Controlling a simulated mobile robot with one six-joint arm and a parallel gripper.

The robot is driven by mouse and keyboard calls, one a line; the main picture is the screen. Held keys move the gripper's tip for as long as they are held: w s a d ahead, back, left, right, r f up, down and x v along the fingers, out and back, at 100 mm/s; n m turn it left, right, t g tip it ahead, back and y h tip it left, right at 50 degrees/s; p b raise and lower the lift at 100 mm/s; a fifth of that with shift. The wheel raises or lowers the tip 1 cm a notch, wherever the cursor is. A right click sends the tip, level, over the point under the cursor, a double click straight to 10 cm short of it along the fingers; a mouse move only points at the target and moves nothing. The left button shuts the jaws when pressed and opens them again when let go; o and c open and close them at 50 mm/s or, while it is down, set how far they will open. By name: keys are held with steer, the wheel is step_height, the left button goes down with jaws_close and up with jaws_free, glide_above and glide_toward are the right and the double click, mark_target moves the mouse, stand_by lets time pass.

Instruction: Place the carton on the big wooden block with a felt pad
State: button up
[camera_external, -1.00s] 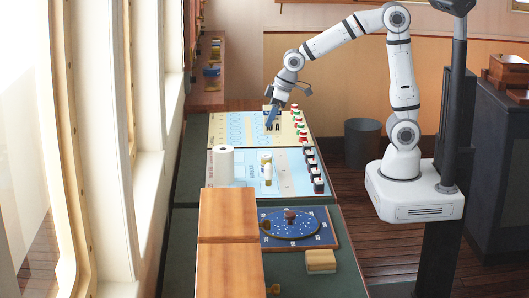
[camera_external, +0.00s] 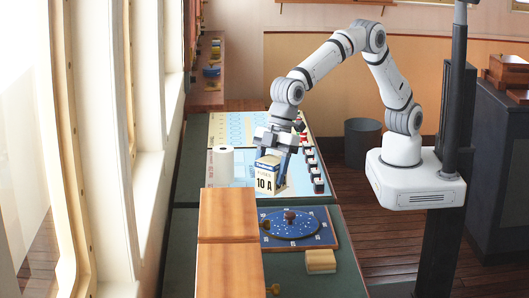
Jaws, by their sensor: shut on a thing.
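The carton (camera_external: 266,178) is cream and dark blue, marked "10 A". My gripper (camera_external: 272,152) is shut on its upper part and holds it upright, over the near part of the light-blue panel. I cannot tell its exact height. A tan wooden block with a paler, pad-like layer (camera_external: 320,262) lies on the green tabletop at front right, in front of the blue disc board. It is apart from the carton and its top is bare. Whether that layer is felt is too small to tell.
Two large orange-brown wooden boxes (camera_external: 228,214) stand left of the disc board (camera_external: 292,222), which has a brown knob. A white paper roll (camera_external: 223,165) stands left of the carton. Dark-knobbed pieces (camera_external: 315,172) line the panel's right edge. Bare green tabletop (camera_external: 305,287) lies at the front.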

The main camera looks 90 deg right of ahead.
steer(key=s+a+f+n+g+p, duration=0.1)
steer(key=s+a+n, duration=0.1)
steer(key=s+a, duration=0.5)
steer(key=s+a+n, duration=0.1)
steer(key=s+a, duration=0.3)
steer(key=a, duration=0.5)
steer(key=p, duration=0.2)
glide_above(320, 257)
step_height(320, 257, down, 5)
steer(key=shift+y, duration=0.3)
steer(key=shift+f, duration=2.6)
steer(key=o, duration=0.7)
steer(key=shift+f, duration=0.15)
steer(key=o, duration=0.5)
steer(key=shift+r+p, duration=0.35)
steer(key=shift+p, duration=0.1)
steer(key=b+v, duration=0.3)
steer(key=v, duration=0.9)
steer(key=shift+f, duration=0.1)
